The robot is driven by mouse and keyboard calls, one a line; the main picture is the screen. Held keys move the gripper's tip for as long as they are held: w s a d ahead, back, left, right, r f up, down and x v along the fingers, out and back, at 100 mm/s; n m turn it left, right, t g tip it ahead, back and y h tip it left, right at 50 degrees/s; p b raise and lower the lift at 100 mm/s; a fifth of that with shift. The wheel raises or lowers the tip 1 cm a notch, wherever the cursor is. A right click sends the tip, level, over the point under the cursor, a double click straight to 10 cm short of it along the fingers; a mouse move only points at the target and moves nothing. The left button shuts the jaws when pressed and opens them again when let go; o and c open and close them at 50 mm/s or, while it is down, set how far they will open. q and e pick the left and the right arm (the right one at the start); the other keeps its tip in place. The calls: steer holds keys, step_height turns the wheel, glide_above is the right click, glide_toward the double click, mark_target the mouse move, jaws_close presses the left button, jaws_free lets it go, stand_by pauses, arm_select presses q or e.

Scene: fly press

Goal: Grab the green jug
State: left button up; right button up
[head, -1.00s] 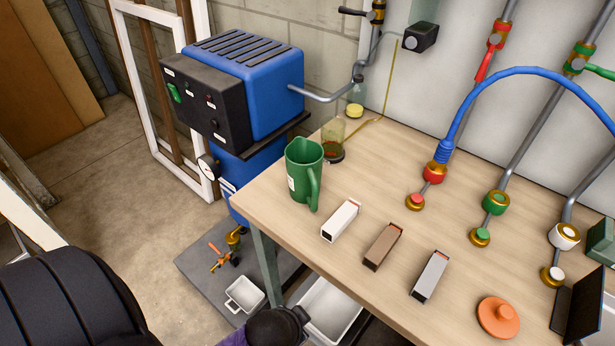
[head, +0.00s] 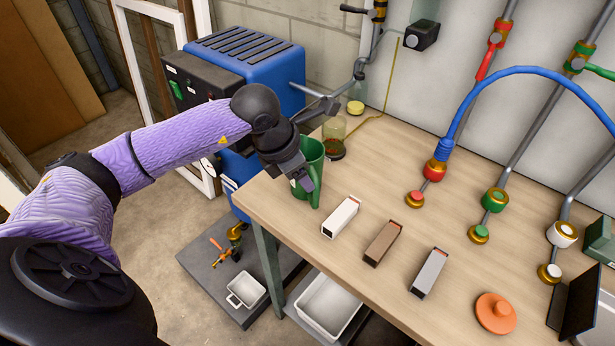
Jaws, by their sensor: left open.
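The green jug (head: 315,158) stands upright near the left end of the wooden workbench (head: 395,185). My left gripper (head: 317,143) is at the jug, with its arm reaching in from the left. Its jaws are open: one finger shows in front of the jug's lower left side, the other reaches out above and behind the rim. The wrist and near finger hide the jug's left part. Whether a finger touches the jug I cannot tell. My right gripper is not in view.
A glass jar (head: 334,136) stands close behind the jug. White (head: 341,217), brown (head: 383,243) and grey (head: 429,273) boxes lie to its right. A blue machine (head: 245,70) stands behind my left arm. An orange lid (head: 495,313) lies at the front right.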

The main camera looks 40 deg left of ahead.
mark_target(315, 193)
arm_select(q)
steer(key=b+x, duration=0.1)
steer(key=x, duration=0.7)
steer(key=shift+d+f+b, duration=0.15)
steer(key=shift+f+b, duration=0.1)
steer(key=shift+b, duration=0.05)
jaws_close()
steer(key=shift+r, duration=0.1)
stand_by(0.6)
